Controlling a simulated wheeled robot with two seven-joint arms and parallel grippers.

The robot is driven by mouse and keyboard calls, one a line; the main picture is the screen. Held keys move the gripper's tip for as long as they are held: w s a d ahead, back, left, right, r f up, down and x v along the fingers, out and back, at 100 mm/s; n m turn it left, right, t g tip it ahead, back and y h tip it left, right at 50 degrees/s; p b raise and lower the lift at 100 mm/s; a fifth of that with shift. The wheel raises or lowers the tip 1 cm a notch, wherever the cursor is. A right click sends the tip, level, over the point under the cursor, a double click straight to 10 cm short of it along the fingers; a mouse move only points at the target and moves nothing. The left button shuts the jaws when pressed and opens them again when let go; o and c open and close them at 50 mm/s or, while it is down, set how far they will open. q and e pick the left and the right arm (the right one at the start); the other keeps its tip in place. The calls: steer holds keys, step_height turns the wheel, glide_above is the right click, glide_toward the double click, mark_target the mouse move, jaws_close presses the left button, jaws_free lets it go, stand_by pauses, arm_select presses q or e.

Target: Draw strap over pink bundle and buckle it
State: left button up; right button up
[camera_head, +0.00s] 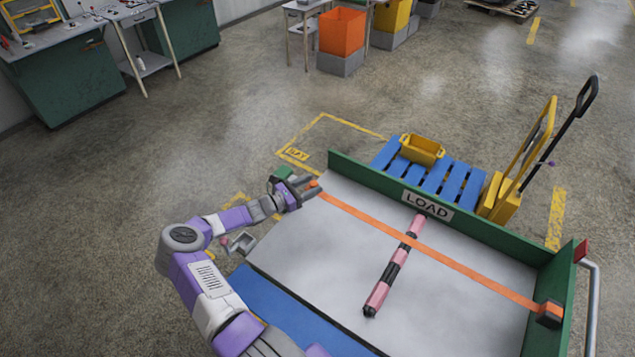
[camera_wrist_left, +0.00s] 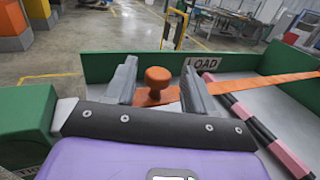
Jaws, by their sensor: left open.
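The pink bundle (camera_head: 377,294), banded pink and black, lies on the grey cart bed; its pink end shows in the left wrist view (camera_wrist_left: 231,103). The orange strap (camera_head: 455,265) runs from the orange-and-black holder (camera_head: 550,313) at right, across the bundle, to the bed's left side. My left gripper (camera_head: 312,186) is at the strap's left end. In the left wrist view its open fingers (camera_wrist_left: 157,88) stand either side of an orange knob (camera_wrist_left: 158,76); I cannot tell if they touch it. A green block (camera_head: 283,173) is beside the gripper. My right gripper is not in view.
The cart has a green back wall (camera_head: 480,226) with a LOAD sign (camera_head: 427,204). Behind it are a blue pallet (camera_head: 432,180), a yellow bin (camera_head: 421,150) and a yellow hand truck (camera_head: 497,198). A small grey bracket-like piece (camera_head: 240,243) is left of the bed.

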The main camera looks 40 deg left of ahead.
arm_select(q)
steer(key=s, duration=0.3)
steer(key=shift+s+a, duration=0.35)
steer(key=shift+a, duration=0.05)
steer(key=shift+c, duration=0.2)
